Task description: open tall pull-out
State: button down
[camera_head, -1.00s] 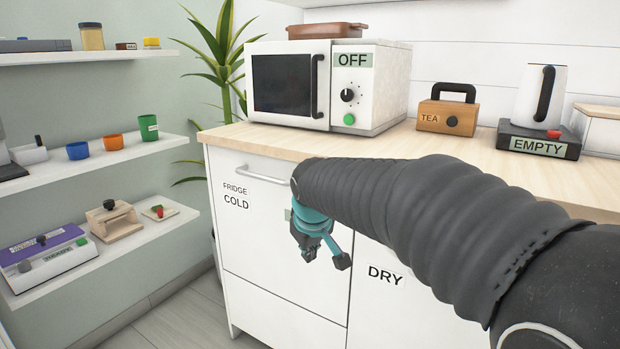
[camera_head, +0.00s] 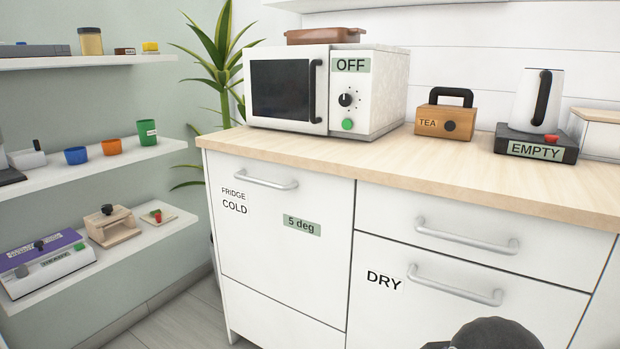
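No front is labelled as a tall pull-out, so I cannot tell for sure which one it is. The taller white front marked DRY (camera_head: 440,315) has a bar handle (camera_head: 455,287) near its top and looks closed. The drawer (camera_head: 400,205) above it has its own bar handle (camera_head: 467,236) and is closed. To the left, the front marked FRIDGE COLD (camera_head: 270,250) is closed, with a bar handle (camera_head: 266,181) and a "5 deg" label. Only a dark piece of my arm shows at the bottom edge. My gripper is out of view.
The wooden counter (camera_head: 400,170) carries a microwave (camera_head: 325,90) marked OFF, a tea box (camera_head: 446,118) and a kettle (camera_head: 541,100) on a base marked EMPTY. Wall shelves (camera_head: 110,160) with small items stand left. A plant (camera_head: 222,60) stands in the corner. Some floor shows lower left.

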aim_at(403, 296)
jog(key=z, duration=0.5)
jog(key=k, duration=1.15)
jog(key=z, duration=0.1)
jog(key=i, duration=0.6)
jog(key=z, duration=0.4)
